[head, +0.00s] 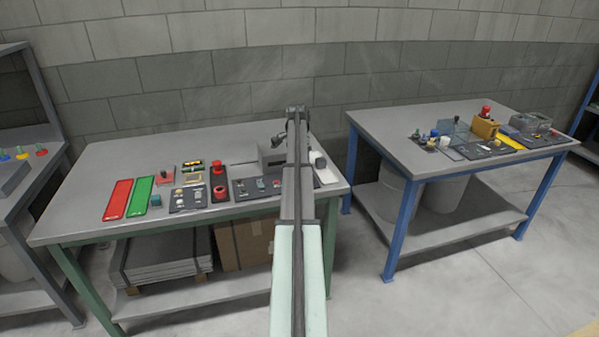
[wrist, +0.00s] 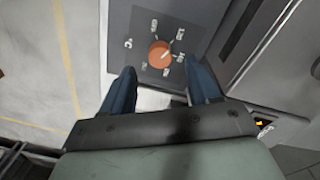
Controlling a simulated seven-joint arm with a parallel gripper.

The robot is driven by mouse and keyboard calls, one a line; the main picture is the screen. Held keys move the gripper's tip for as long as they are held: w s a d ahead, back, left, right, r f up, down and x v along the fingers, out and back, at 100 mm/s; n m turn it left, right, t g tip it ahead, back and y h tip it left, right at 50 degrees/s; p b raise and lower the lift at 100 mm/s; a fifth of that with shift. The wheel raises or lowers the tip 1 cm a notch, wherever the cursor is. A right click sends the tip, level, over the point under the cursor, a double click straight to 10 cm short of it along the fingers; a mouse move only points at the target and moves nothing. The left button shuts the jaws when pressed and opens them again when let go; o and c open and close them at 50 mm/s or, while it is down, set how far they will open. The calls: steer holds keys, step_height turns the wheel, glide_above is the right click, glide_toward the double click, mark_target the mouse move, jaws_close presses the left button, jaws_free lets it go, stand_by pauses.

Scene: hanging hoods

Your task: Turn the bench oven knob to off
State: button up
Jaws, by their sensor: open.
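The oven knob (wrist: 159,54) is a round orange knob on a dark panel (wrist: 143,22) in the wrist view. A pale line on the knob points to the upper right of the picture. My gripper (wrist: 160,72) is open, its two dark blue fingers spread on either side below the knob. The knob is ahead of the fingertips and not between them. In the head view a grey box (head: 270,156), perhaps the oven, stands on the left bench, partly behind my arm. The knob cannot be made out there.
The left bench (head: 110,160) also holds a red panel (head: 117,199), a green panel (head: 140,197), a red button post (head: 219,180) and small switch boxes. A blue-legged bench (head: 385,125) with more devices stands at right. Bare floor lies between the benches.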

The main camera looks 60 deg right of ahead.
steer(key=shift+s+f, duration=0.1)
steer(key=shift+f, duration=2.15)
steer(key=c, duration=1)
